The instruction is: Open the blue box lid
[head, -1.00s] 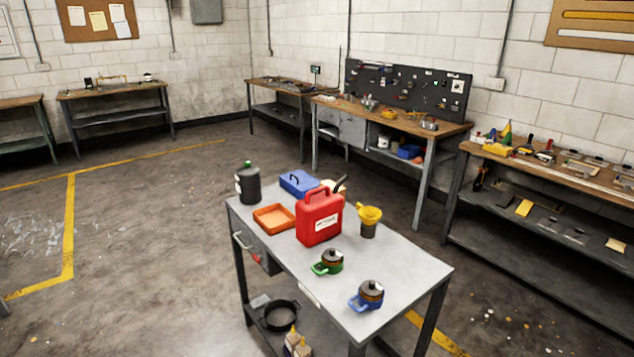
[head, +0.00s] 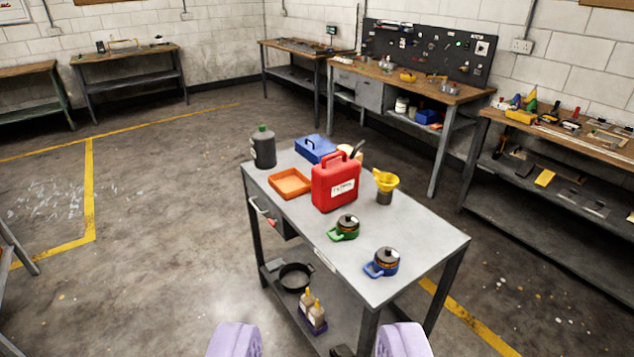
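The blue box (head: 315,149) is at the back of the grey table (head: 420,244), with a dark handle on its top. Its lid looks closed. The red can (head: 336,183) stands in front of it and hides part of its lower right. My gripper (head: 318,345) shows only as two lilac fingers at the bottom edge, set wide apart with nothing seen between them. It is open and well short of the blue box, near the lower front of the table.
Around the box stand a dark canister (head: 263,148), an orange tray (head: 290,184) and a yellow funnel (head: 386,181). Lidded pots with green (head: 344,228) and blue (head: 382,262) handles are at the near end. Floor left of the table is clear.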

